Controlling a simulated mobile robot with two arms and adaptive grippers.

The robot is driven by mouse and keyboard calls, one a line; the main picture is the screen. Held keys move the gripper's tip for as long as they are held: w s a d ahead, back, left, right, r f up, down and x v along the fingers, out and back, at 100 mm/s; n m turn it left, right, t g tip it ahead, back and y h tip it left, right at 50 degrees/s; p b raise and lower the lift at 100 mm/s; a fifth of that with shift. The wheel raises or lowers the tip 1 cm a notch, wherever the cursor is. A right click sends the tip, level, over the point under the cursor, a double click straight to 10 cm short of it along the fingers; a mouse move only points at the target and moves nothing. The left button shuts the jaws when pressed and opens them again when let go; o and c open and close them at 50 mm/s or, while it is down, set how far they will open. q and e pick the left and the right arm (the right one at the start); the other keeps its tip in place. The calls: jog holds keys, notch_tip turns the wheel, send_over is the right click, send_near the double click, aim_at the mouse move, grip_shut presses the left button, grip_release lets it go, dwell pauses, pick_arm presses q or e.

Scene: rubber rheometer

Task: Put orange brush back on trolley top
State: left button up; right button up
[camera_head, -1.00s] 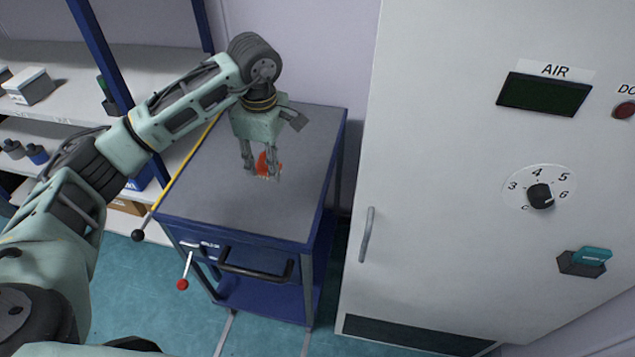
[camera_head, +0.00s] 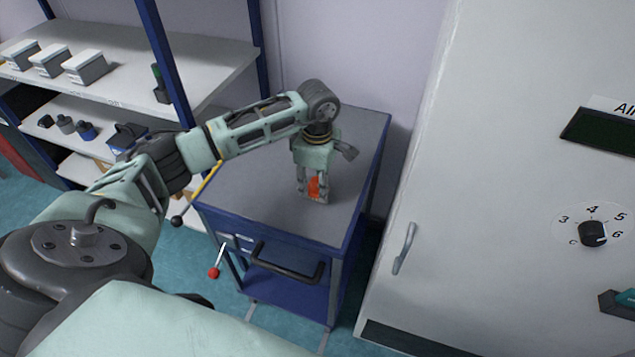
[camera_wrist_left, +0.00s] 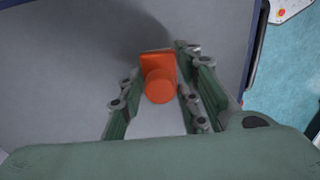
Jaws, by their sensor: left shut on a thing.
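The orange brush (camera_head: 315,186) is between the fingers of my left gripper (camera_head: 314,196), over the grey top of the blue trolley (camera_head: 255,180). In the left wrist view the brush (camera_wrist_left: 159,80) shows as a round orange handle end with a flat orange part behind it. The left gripper (camera_wrist_left: 160,98) is shut on it there. The brush is at or close to the trolley top (camera_wrist_left: 60,80); I cannot tell whether it touches. The fingers hide part of the brush. My right gripper is not in view.
A white cabinet (camera_head: 470,200) with a handle (camera_head: 404,248) stands right of the trolley. A shelf rack (camera_head: 200,65) with small boxes (camera_head: 85,67) stands at the left. The trolley has a black handle (camera_head: 288,268) in front. Its top is otherwise clear.

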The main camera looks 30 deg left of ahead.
aim_at(318, 180)
pick_arm(q)
jog(key=shift+f, duration=0.4)
jog(key=o, duration=1)
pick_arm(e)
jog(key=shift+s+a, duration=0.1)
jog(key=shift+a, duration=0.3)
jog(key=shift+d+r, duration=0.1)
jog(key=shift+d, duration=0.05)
pick_arm(q)
jog(key=shift+w+r, duration=0.1)
jog(key=shift+r, duration=0.3)
notch_tip(318, 180, up, 10)
jog(key=b, duration=0.3)
jog(key=shift+r, duration=0.7)
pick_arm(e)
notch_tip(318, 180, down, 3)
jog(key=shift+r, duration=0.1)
